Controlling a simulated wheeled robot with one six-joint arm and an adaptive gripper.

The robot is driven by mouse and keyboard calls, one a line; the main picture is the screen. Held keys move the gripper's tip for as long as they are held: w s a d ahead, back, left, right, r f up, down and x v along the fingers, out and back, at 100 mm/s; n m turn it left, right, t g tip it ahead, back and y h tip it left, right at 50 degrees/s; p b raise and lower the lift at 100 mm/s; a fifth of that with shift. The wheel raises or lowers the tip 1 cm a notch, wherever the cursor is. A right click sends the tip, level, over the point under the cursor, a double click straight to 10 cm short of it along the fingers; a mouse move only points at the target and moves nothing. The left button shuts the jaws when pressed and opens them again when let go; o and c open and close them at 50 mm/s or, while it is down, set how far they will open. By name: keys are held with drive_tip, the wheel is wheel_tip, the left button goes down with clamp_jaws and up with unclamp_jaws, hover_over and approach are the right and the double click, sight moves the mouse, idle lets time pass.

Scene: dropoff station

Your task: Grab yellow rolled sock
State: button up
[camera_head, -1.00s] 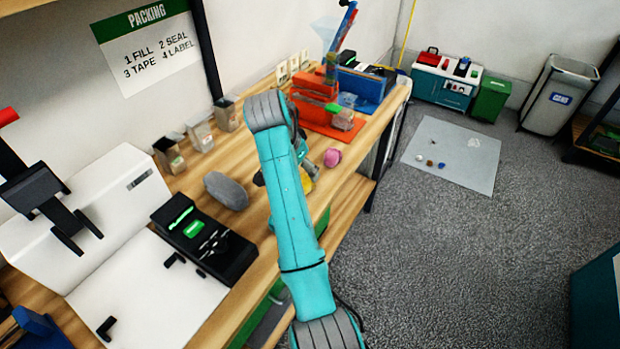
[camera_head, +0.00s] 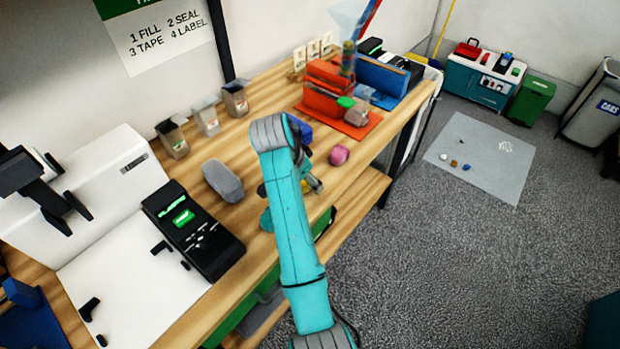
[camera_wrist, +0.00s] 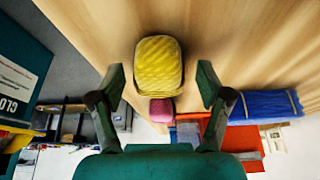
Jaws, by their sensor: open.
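The yellow rolled sock (camera_wrist: 158,66) lies on the wooden table, ahead of my gripper (camera_wrist: 162,82) in the wrist view. My gripper is open, with one finger on each side of the sock's near part and a visible gap to each finger. I cannot tell how far above the table the fingertips are. In the head view my arm hides most of the sock; only a small yellow patch (camera_head: 315,184) shows beside it.
A pink rolled item (camera_head: 339,155) lies just beyond the sock. A grey rolled item (camera_head: 222,180) lies left of my arm. A blue item (camera_wrist: 265,104) lies to the right in the wrist view. An orange holder (camera_head: 330,90) stands farther back.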

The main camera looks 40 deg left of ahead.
drive_tip(key=c, duration=1.2)
